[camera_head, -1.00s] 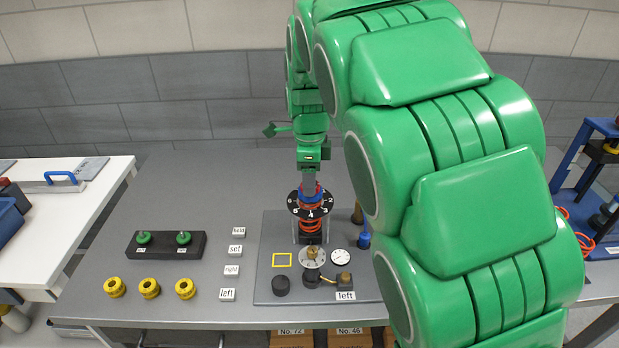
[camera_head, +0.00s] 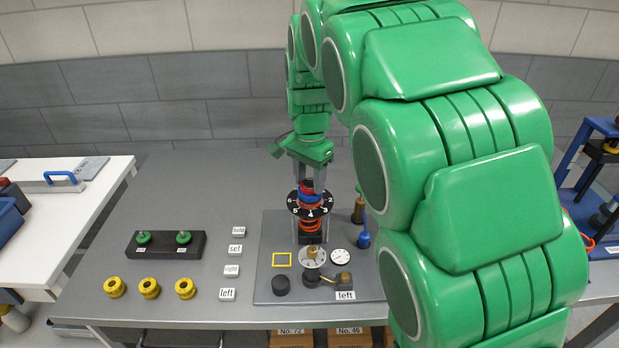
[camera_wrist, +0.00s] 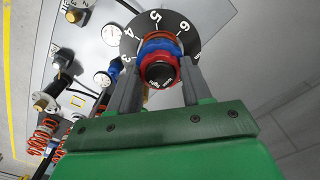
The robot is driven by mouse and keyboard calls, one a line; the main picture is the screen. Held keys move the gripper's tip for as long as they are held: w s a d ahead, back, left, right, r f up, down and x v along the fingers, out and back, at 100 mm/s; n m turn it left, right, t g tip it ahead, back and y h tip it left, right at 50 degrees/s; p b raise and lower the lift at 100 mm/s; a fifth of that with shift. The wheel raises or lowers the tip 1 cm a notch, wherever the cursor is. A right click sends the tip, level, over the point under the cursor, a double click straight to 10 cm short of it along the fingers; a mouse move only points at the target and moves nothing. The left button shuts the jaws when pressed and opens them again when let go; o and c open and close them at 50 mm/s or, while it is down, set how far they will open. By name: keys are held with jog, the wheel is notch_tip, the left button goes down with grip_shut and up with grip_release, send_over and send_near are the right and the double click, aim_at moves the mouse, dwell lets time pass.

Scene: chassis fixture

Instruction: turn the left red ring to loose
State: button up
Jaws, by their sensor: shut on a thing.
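The red ring (camera_head: 308,184) sits above a blue ring (camera_head: 303,192) and a black numbered dial (camera_head: 311,209) on the post. In the wrist view the red ring (camera_wrist: 146,64) surrounds a black cap (camera_wrist: 160,75) with small lettering I cannot read surely. My gripper (camera_wrist: 163,66) comes down from above, one finger on each side of the red ring, shut on it. In the head view my gripper (camera_head: 309,182) shows both fingers apart around the ring. Orange coils (camera_head: 312,230) show under the dial.
The grey base plate (camera_head: 268,235) also carries a brass knob on a white dial (camera_head: 312,256), a gauge (camera_head: 340,256), a yellow square frame (camera_head: 282,260) and a blue post (camera_head: 363,240). Yellow rings (camera_head: 150,287) and a black block (camera_head: 166,244) lie left.

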jog(key=n, duration=0.5)
dwell(0.6)
jog(key=o, duration=1.1)
jog(key=shift+c, duration=0.2)
jog(key=shift+r, duration=3.9)
